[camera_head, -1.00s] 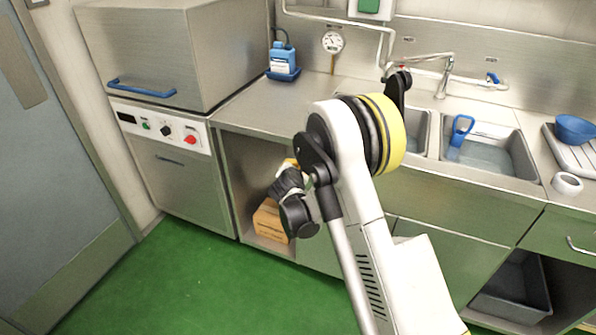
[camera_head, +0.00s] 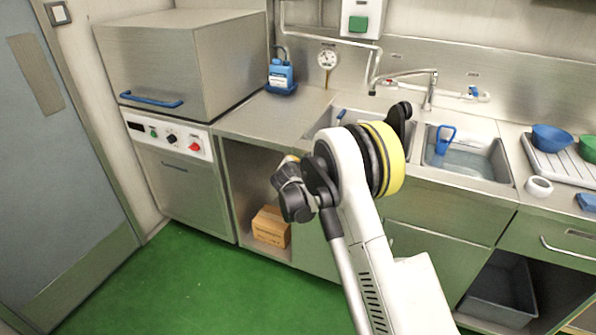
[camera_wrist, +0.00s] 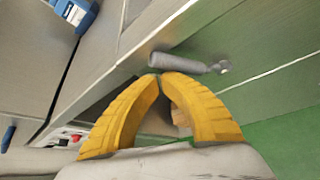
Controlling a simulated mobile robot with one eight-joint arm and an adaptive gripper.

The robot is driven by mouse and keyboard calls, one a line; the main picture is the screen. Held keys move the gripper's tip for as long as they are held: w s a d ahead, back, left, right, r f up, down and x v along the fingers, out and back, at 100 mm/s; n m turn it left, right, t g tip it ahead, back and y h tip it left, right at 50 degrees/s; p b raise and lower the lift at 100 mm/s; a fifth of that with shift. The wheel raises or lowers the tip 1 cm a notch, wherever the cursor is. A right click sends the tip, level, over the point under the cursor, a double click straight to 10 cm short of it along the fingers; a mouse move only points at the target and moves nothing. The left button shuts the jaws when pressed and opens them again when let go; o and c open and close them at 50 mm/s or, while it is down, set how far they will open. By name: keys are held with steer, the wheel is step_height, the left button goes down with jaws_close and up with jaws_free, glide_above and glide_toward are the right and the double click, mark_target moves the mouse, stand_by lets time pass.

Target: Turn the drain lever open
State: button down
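A grey cylindrical lever (camera_wrist: 180,62) with a metal pivot at its right end shows in the wrist view, on the front face below the counter edge. It looks like the drain lever; I cannot make it out in the head view, where my arm covers that area. My gripper (camera_wrist: 160,76) has two yellow fingers whose tips meet just below the lever's left end. It is shut with nothing visible between the tips. I cannot tell whether the tips touch the lever. In the head view my gripper is mostly hidden behind my arm.
A cardboard box (camera_head: 271,227) sits in the open bay under the counter. A blue bottle (camera_head: 281,76) stands on the counter beside the steel machine (camera_head: 185,60). Sinks, with a blue-handled tool (camera_head: 445,138) in the right one, lie behind my arm. The green floor (camera_head: 200,290) is clear.

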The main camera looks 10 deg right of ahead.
steer(key=shift+s+d+r+p, duration=0.1)
steer(key=shift+s+d+r, duration=0.35)
steer(key=shift+d, duration=0.25)
steer(key=shift+s+d+r+p, duration=0.15)
steer(key=shift+s+d+r, duration=0.3)
steer(key=shift+d, duration=0.2)
steer(key=shift+s+d+r+p, duration=0.1)
steer(key=shift+s+d+r, duration=0.35)
steer(key=shift+d, duration=0.25)
steer(key=shift+s+d, duration=0.1)
steer(key=shift+d, duration=0.05)
